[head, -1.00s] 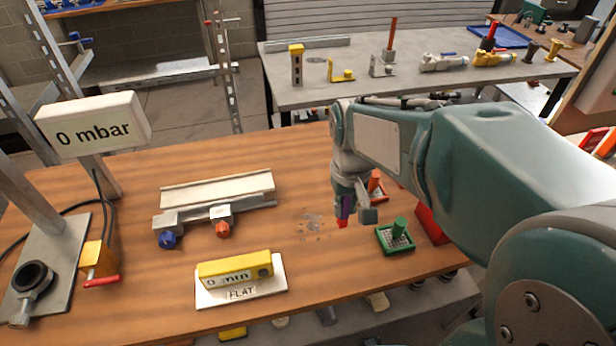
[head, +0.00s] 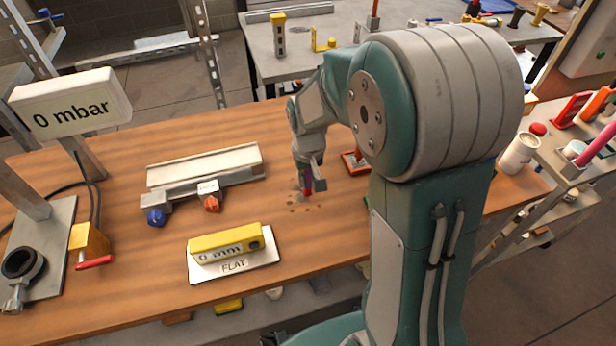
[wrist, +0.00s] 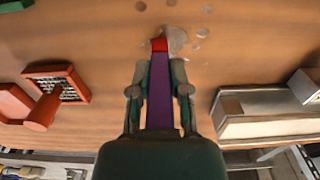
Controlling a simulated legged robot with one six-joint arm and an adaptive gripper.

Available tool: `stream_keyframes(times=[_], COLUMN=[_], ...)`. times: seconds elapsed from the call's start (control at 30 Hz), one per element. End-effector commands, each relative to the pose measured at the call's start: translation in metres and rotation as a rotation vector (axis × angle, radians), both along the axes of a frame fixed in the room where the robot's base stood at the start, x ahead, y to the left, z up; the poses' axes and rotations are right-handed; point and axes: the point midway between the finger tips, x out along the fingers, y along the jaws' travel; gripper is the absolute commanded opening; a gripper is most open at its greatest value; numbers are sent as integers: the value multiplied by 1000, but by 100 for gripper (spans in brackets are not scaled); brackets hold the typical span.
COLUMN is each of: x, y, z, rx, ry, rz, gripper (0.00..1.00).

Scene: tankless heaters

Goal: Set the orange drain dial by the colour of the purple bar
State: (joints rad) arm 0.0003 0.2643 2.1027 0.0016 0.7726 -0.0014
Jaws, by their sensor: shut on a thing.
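The purple bar (wrist: 160,100) has a bright red end (wrist: 159,45) and is held between the fingers of my gripper (wrist: 157,70). In the head view, my gripper (head: 310,172) is shut on the bar and points down above the wooden table, with the red end (head: 307,195) lowest. The orange drain dial (head: 212,203) is on the front of a grey metal fixture (head: 205,167), left of my gripper and apart from it. A blue dial (head: 155,217) is to its left on the same fixture. My fingers partly hide the bar.
A sign reading 0 mbar (head: 70,103) stands at left. A red-orange brush-like block (wrist: 60,88) lies beside my gripper. The table between bar and dials is clear.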

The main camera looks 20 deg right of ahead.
Motion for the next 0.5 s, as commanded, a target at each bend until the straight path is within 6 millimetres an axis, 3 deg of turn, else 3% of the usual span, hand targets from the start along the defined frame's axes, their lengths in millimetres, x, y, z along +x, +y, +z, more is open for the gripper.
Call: stream_keyframes(times=[0.27, 0.3, 0.37, 0.5], x=[0, 0, 0, 0], y=[0, 0, 0, 0], z=[-1, -2, -2, -2], rx=[0, 0, 0, 0], ry=[-1, -1, -1, -1], rz=[0, 0, 0, 0], gripper=[0, 29, 55, 59])
